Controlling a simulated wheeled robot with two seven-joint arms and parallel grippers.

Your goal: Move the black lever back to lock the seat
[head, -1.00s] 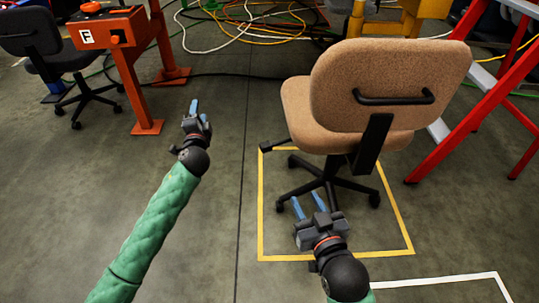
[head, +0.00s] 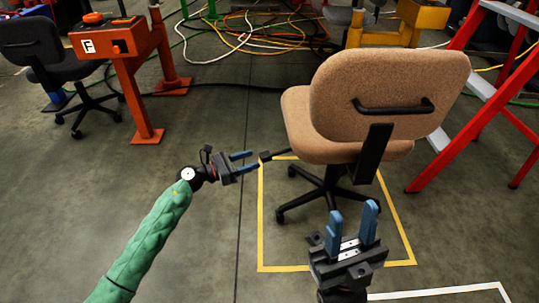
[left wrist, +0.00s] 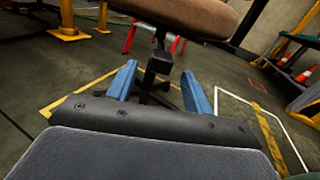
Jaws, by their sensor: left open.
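The tan office chair (head: 385,95) stands with its backrest toward me. Its black lever (head: 274,155) sticks out to the left from under the seat. My left gripper (head: 250,162) is open, with its fingers pointing right, just left of the lever's end; a small gap seems to remain. In the left wrist view the open fingers (left wrist: 158,70) are empty and point at the chair's underside and column; I cannot clearly pick out the lever there. My right gripper (head: 352,210) is open and empty, in front of the chair, fingers pointing up in the picture.
A yellow floor outline (head: 262,225) surrounds the chair base (head: 325,190). An orange stand (head: 135,75) and a dark chair (head: 50,60) are at the upper left. A red ladder frame (head: 480,115) is at the right. Cables lie behind.

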